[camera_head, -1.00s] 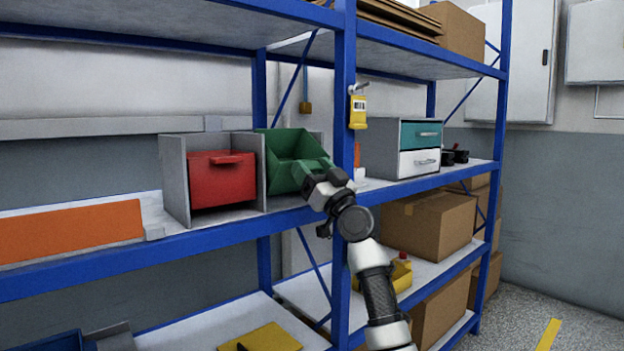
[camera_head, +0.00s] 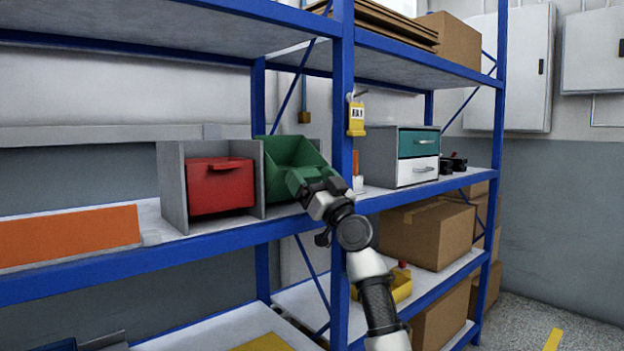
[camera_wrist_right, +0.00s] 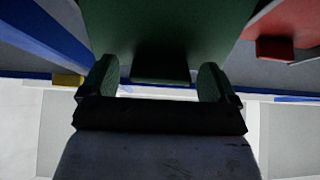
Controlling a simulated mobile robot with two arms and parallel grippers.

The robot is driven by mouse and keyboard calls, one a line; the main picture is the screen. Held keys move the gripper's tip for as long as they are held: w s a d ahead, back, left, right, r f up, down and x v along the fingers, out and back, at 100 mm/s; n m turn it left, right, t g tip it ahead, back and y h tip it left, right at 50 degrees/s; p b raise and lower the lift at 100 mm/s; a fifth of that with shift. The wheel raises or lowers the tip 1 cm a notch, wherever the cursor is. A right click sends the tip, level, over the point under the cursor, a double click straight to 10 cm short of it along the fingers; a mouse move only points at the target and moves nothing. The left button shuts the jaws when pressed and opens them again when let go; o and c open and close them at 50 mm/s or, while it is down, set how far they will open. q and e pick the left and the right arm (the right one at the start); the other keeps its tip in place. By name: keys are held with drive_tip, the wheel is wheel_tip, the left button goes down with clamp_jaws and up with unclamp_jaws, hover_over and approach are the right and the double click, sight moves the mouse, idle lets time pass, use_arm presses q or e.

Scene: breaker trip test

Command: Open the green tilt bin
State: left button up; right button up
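The green tilt bin (camera_head: 293,158) is in the middle of the head view, beside the red bin on the blue shelf. It is tipped forward, with its open top showing. My right gripper (camera_head: 312,193) is at the bin's front lower right and hides part of it. In the right wrist view, the green bin front (camera_wrist_right: 165,25) fills the top centre. Its dark handle (camera_wrist_right: 160,66) is near the fingertips. My right gripper's fingers (camera_wrist_right: 157,82) are spread apart, with gaps visible on both sides of the handle. My left gripper is not in view.
The red bin (camera_head: 221,187) is closed, left of the green one. A grey drawer unit (camera_head: 380,155) is to the right. Cardboard boxes (camera_head: 428,235) stand below.

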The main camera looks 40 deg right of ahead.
drive_tip(key=shift+s, duration=0.1)
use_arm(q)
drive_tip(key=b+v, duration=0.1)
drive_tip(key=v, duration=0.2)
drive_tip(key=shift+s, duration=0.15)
use_arm(e)
drive_tip(key=v, duration=1)
drive_tip(key=shift+s+f, duration=0.2)
drive_tip(key=shift+s, duration=0.1)
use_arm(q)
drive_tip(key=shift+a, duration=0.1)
